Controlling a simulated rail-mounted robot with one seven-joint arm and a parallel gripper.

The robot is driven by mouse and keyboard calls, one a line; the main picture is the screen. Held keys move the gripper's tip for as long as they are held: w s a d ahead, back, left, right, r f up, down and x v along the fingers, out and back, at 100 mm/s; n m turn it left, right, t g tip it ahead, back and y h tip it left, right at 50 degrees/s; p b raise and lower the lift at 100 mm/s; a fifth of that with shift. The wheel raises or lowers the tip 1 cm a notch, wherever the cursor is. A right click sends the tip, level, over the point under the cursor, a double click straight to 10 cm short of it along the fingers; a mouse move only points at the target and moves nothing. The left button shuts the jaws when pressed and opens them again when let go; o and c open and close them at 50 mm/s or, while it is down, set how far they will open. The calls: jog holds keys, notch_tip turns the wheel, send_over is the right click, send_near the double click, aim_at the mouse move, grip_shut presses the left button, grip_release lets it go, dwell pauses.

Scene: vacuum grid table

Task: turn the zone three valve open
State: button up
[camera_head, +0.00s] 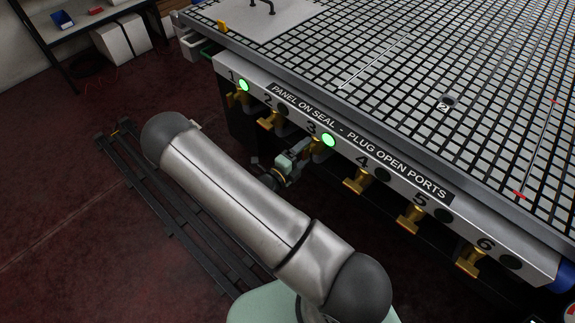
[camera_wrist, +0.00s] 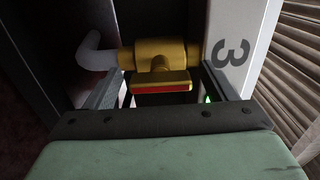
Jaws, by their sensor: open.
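The zone three valve (camera_wrist: 155,52) is a yellow body on a pale pipe, beside the panel's number 3 in the wrist view. Its yellow handle (camera_wrist: 160,76) has a red edge facing me and lies crosswise in that view. My gripper (camera_wrist: 162,72) is open, with one finger on each side of the handle. I cannot tell whether either finger touches it. In the head view my gripper (camera_head: 292,158) is at valve 3 and hides most of it. The zone 3 lamp (camera_head: 328,140) glows green.
The front panel (camera_head: 350,136) carries numbers 1 to 6, each with a yellow valve. The zone 1 lamp (camera_head: 243,86) is also green; the others are dark. The black-and-grey grid table (camera_head: 440,70) lies above. A floor rail (camera_head: 165,215) and a shelf (camera_head: 85,20) are at left.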

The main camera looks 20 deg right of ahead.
jog(key=v, duration=1.6)
jog(key=shift+s+a+b, duration=0.25)
jog(key=shift+a+b, duration=0.1)
jog(key=shift+b, duration=0.05)
jog(key=shift+r, duration=0.15)
jog(key=s+d+r+m+g+y+p, duration=0.2)
jog(key=s+r+m+g+y, duration=0.2)
jog(key=r+m+g, duration=0.5)
jog(key=s+d+r+m+g+y+p, duration=0.25)
jog(key=s+r+m, duration=0.35)
jog(key=m, duration=0.8)
jog(key=s+a+r+m+t+y+p, duration=0.1)
jog(key=s+r+m+t+y, duration=0.1)
jog(key=r+m+y, duration=0.45)
jog(key=s+a+r+m+t+y+p, duration=0.1)
jog(key=s+a+r+m+t+y, duration=0.15)
jog(key=r+m, duration=0.65)
notch_tip(320, 180, down, 20)
jog(key=d+m+g+b, duration=0.1)
jog(key=m+b, duration=0.1)
jog(key=b, duration=1.5)
jog(key=shift+r+y, duration=0.15)
jog(key=shift+y, duration=0.2)
